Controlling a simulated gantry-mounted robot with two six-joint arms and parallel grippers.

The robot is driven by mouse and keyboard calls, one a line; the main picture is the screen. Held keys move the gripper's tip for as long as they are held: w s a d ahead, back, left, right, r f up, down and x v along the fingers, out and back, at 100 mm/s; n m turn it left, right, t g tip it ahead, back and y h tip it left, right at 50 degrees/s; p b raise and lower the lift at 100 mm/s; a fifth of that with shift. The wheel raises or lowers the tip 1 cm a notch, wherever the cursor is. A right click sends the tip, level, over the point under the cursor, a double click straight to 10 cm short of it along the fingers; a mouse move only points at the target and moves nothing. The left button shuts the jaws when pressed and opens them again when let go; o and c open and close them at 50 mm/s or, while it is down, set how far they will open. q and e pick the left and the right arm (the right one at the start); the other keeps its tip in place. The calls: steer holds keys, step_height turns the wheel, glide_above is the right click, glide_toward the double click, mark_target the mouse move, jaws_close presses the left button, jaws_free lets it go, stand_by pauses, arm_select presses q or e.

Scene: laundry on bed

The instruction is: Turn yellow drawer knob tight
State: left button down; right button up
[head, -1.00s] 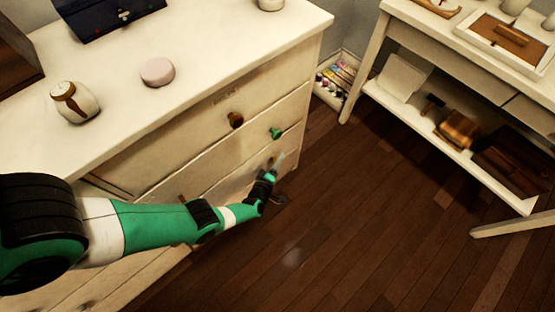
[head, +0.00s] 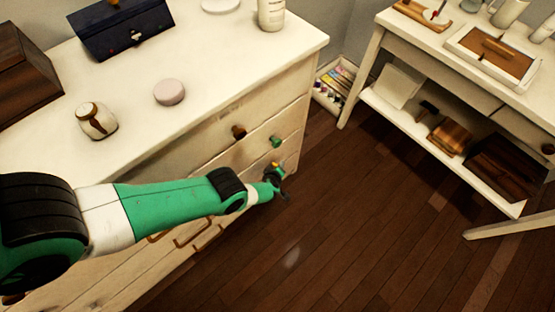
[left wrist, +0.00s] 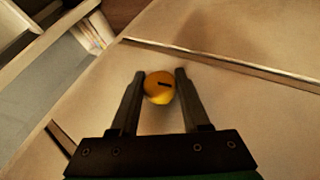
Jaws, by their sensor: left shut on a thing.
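The yellow knob (left wrist: 158,87) sits on a cream drawer front, with a short dark slot on its face. In the left wrist view my left gripper (left wrist: 160,84) has one finger on each side of it, shut on it. In the head view my left gripper (head: 279,178) is at the lower right of the dresser's drawer fronts, and only a small bit of the yellow knob (head: 275,165) shows there. My right gripper is in neither view.
A green knob (head: 276,141) and a brown knob (head: 239,132) are on the drawers above. The dresser top (head: 215,60) holds a jar (head: 97,121), a pink round thing (head: 169,92) and a dark blue box (head: 122,30). Wooden floor (head: 350,220) is clear to the right.

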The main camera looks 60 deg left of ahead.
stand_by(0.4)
arm_select(q)
steer(key=shift+c, duration=1.9)
jaws_free()
steer(key=shift+s+d+r+p, duration=0.1)
steer(key=shift+r+p, duration=0.25)
steer(key=shift+p, duration=0.1)
steer(key=p+v, duration=1.1)
